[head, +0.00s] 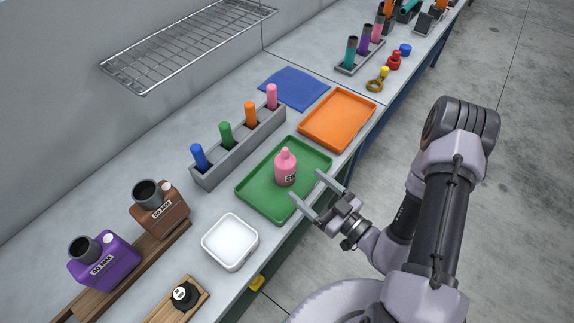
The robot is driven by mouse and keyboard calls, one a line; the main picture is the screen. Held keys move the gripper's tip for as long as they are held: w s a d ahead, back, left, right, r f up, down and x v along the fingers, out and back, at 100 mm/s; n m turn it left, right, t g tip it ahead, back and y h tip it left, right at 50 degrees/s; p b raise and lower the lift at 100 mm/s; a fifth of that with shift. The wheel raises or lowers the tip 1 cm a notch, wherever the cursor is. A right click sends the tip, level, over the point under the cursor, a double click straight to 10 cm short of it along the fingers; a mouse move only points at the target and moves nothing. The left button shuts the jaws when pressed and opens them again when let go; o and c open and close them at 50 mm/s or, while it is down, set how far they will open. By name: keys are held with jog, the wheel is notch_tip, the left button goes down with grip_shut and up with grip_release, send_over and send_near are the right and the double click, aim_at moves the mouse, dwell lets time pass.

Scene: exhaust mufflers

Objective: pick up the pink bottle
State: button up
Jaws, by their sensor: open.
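The pink bottle (285,170) stands upright in the green tray (257,188), with a dark label on its lower front. My gripper (305,183) is open, with its two fingers spread and pointing toward the bottle from the lower right. The fingertips are over the tray's near right side, close to the bottle. Nothing is seen between the fingers, and I cannot tell whether either finger touches the bottle.
A grey rack (240,150) with several coloured tubes stands behind the tray. An orange tray (338,119) and a blue mat (294,88) lie further back. A white dish (230,241) is in front. Purple (103,260) and brown (158,208) containers stand at the left.

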aim_at(285, 164)
jog(key=b+x, duration=0.2)
jog(key=x, duration=0.8)
jog(key=shift+w, duration=0.1)
jog(key=shift+d, duration=0.1)
